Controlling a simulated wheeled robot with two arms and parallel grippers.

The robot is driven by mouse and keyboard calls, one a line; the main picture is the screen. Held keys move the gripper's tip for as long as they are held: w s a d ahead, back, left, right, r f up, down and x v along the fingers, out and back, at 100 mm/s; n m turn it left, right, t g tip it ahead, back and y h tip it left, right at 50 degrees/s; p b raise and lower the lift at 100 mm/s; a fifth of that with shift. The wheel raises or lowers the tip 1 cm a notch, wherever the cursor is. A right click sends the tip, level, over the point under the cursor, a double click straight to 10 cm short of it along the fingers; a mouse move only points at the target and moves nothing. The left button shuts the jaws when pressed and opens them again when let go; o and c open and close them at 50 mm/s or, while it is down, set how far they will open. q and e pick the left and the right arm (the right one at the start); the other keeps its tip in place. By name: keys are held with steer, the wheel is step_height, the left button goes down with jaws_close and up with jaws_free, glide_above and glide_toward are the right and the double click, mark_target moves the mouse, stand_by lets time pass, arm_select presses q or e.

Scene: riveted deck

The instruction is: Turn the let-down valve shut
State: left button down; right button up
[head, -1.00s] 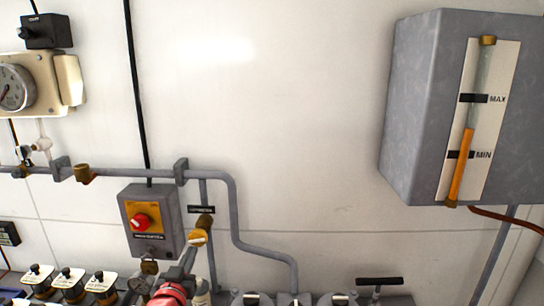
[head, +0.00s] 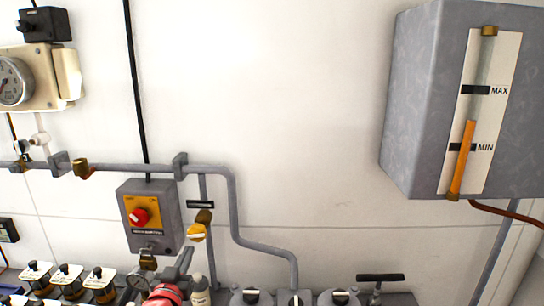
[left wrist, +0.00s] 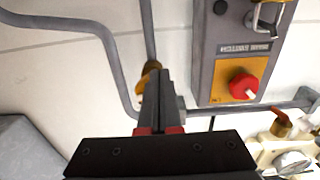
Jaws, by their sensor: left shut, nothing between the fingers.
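A small brass valve (head: 204,216) with a yellow handle (head: 196,233) sits on the short vertical pipe, under a dark label too small to read. I take it for the let-down valve. My left gripper (head: 186,252) is shut and empty, just below and left of the yellow handle in the head view. In the left wrist view the shut fingers (left wrist: 161,78) point at the valve (left wrist: 150,70) and cover much of it, so I cannot tell whether they touch. My right gripper is not in view.
A grey switch box (head: 168,238) with a red knob (head: 138,217) hangs close on the left, a padlock (head: 148,260) below it. Grey pipe (head: 233,205) bends down on the right. A tank (head: 415,110) with a sight gauge hangs right. Several controls line the bottom edge.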

arm_select(q)
steer(key=s, duration=0.5)
steer(key=shift+a, duration=0.1)
steer(key=shift+w, duration=0.1)
steer(key=w+d+n+p, duration=0.4)
steer(key=w+n+p, duration=0.2)
steer(key=p, duration=0.2)
steer(key=shift+r, duration=0.25)
stand_by(0.4)
